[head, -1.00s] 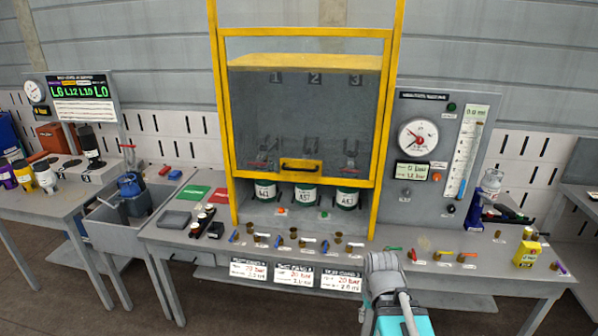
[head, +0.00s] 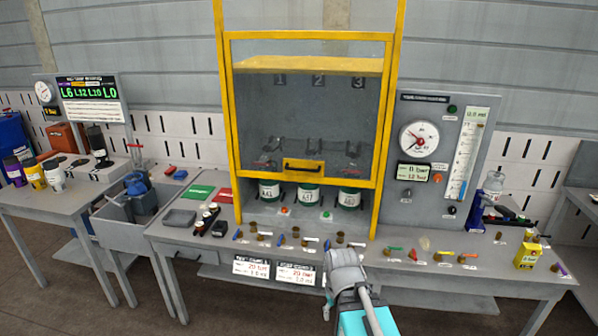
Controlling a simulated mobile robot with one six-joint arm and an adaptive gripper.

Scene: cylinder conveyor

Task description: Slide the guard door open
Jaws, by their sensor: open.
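The guard door (head: 236,120) is a clear panel in a yellow frame on the front of the yellow-posted cabinet. A black bar handle (head: 303,166) sits on a yellow plate at the middle of its bottom edge. The door hangs low in its frame, with a gap beneath it. My grey and teal arm reaches in from the bottom of the view, well below and right of the handle. A small dark part of my gripper (head: 328,311) shows left of the arm. The fingertips are mostly hidden. My gripper touches neither door nor handle.
Green-labelled cylinders (head: 309,194) stand below the door. Several small fittings and coloured-handled valves (head: 283,241) line the bench front (head: 215,255). A gauge panel (head: 475,165) stands right of the cabinet. A sink (head: 135,205) is at the left. The air before the door is clear.

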